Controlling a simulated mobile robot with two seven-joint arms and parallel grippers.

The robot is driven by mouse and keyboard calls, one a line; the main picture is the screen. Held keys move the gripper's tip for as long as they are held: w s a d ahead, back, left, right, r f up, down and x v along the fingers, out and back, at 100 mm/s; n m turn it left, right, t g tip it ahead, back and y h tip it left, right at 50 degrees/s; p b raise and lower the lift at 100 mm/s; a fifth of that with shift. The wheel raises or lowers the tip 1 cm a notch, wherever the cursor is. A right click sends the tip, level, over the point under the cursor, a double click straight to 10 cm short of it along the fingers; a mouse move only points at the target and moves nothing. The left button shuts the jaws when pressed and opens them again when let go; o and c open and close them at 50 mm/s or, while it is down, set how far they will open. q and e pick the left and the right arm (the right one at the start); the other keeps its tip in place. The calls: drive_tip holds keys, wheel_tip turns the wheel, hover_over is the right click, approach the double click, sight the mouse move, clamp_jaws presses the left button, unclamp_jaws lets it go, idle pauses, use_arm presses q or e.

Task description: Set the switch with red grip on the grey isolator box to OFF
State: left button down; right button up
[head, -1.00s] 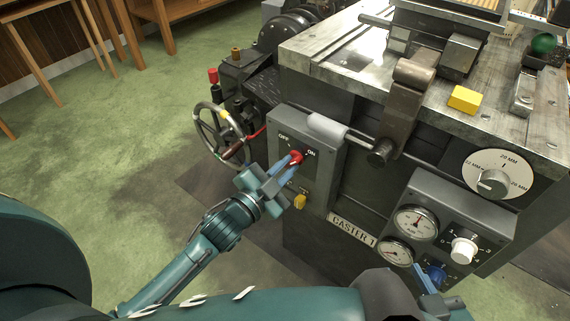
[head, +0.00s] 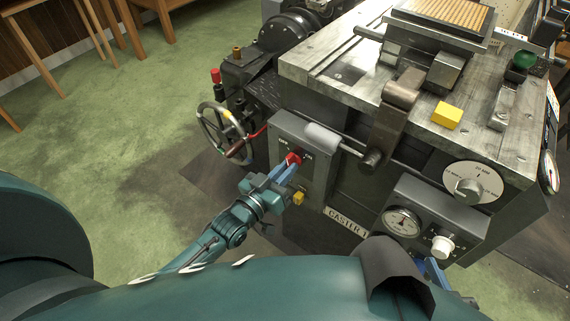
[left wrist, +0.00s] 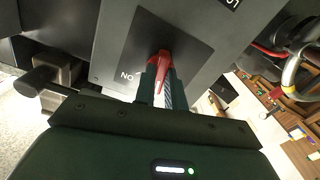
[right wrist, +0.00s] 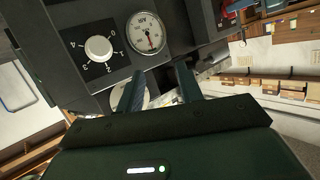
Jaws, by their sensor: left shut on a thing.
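The grey isolator box (head: 318,180) is on the machine's left front, with OFF and ON labels on its dark plate. Its switch with red grip (head: 293,159) sits below the labels; whether it points at OFF or ON is unclear in the head view. My left gripper (head: 283,172) is shut on the red grip. In the left wrist view the red grip (left wrist: 162,68) shows between the fingers, with the upside-down ON label to its left; the OFF label is hidden there. My right gripper (right wrist: 157,90) is open and empty, in front of the gauge panel.
A handwheel (head: 222,130) stands left of the box. A yellow tab (head: 298,198) is beside my left fingers. The gauge panel (head: 425,205) is to the right. Green floor is clear at left.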

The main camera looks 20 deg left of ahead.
use_arm(q)
drive_tip(key=n+p, duration=0.1)
drive_tip(key=n, duration=0.5)
use_arm(e)
drive_tip(key=shift+w+a+f+g, duration=0.25)
drive_tip(key=shift+w+a+g, duration=0.05)
drive_tip(key=shift+w+a, duration=0.25)
drive_tip(key=shift+f, duration=0.1)
use_arm(q)
drive_tip(key=c, duration=1.5)
unclamp_jaws()
drive_tip(key=shift+o, duration=0.2)
use_arm(e)
drive_tip(key=shift+s, duration=0.1)
use_arm(q)
drive_tip(key=shift+s, duration=0.1)
